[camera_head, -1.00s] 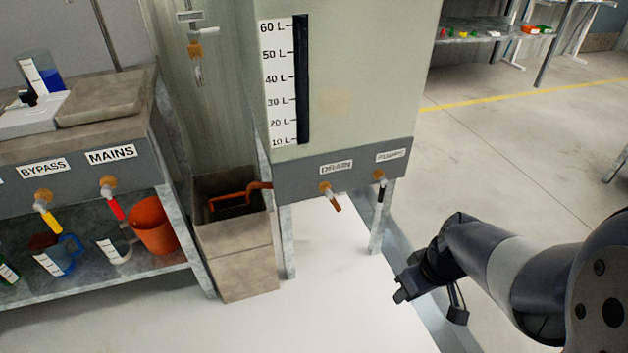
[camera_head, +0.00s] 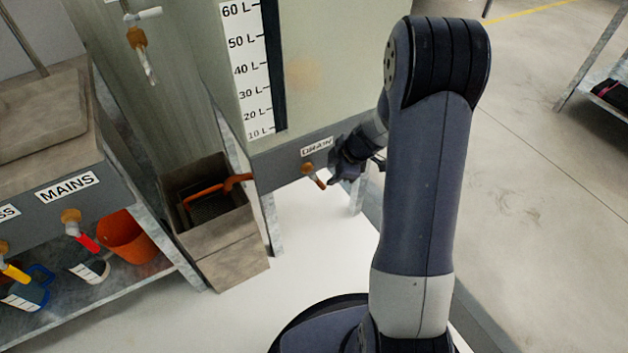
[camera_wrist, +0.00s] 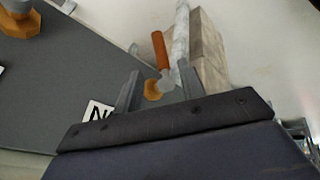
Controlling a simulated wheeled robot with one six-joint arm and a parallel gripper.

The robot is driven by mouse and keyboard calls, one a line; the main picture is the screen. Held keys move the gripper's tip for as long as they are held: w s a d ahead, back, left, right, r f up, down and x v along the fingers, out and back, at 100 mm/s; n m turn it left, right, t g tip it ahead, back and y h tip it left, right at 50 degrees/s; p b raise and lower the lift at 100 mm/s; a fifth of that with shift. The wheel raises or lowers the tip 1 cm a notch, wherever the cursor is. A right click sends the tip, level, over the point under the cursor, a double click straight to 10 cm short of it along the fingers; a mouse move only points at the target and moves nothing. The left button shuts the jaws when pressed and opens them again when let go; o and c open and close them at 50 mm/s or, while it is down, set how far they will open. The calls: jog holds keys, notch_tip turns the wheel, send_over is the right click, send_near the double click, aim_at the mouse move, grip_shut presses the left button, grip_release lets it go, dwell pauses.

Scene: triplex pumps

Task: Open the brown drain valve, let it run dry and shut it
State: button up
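The drain valve has a brass collar (camera_head: 308,168) and a brown handle (camera_head: 320,184) that slants down and right under the DRAIN label (camera_head: 317,147) on the grey panel. My gripper (camera_head: 335,178) is at the valve, just right of the handle in the head view. In the wrist view my gripper (camera_wrist: 158,72) is open, with one finger on each side of the valve's brass collar (camera_wrist: 153,90). The brown handle (camera_wrist: 159,45) points away beyond the fingertips. I cannot tell whether a finger touches it. No flow is visible. The tank gauge (camera_head: 270,65) shows a dark column; its level is unclear.
A second brass fitting (camera_wrist: 18,22) is on the same panel in the wrist view. The MAINS valve's red handle (camera_head: 88,243) is further left.

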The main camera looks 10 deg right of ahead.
aim_at(320, 184)
jog(key=b+x, duration=0.1)
jog(key=x, duration=0.8)
jog(key=shift+a+f+b, duration=0.1)
jog(key=shift+f+b, duration=0.05)
jog(key=shift+b, duration=0.2)
grip_shut()
